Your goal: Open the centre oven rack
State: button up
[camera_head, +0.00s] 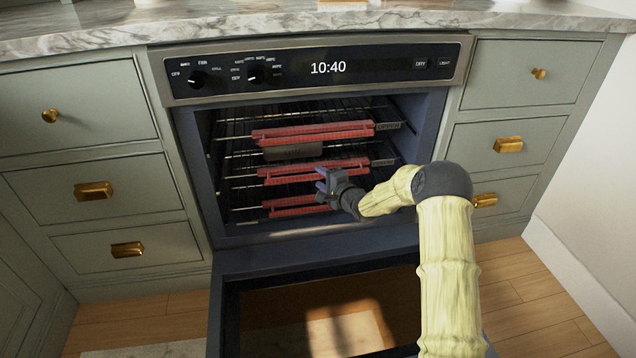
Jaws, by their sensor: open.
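The oven (440,108) stands open, with its door (222,310) folded down in front. Inside are three racks, one above another, each with a red front strip. The centre rack (285,172) lies inside the cavity, below the upper rack (312,132) and above the lower rack (290,207). My gripper (322,183) is open at the oven mouth, in front of the right half of the centre rack. It hides part of that rack's strip. I cannot tell whether its fingers touch the strip.
Drawers with brass pulls flank the oven, such as the left one (92,191) and the right one (508,144). A marble countertop (300,22) runs above. A dark flat thing (293,151) shows between the upper and centre racks. Wooden floor (535,300) is clear at right.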

jog(key=shift+b+x, duration=0.35)
jog(key=shift+x, duration=0.8)
grip_shut()
jog(key=shift+s, duration=0.15)
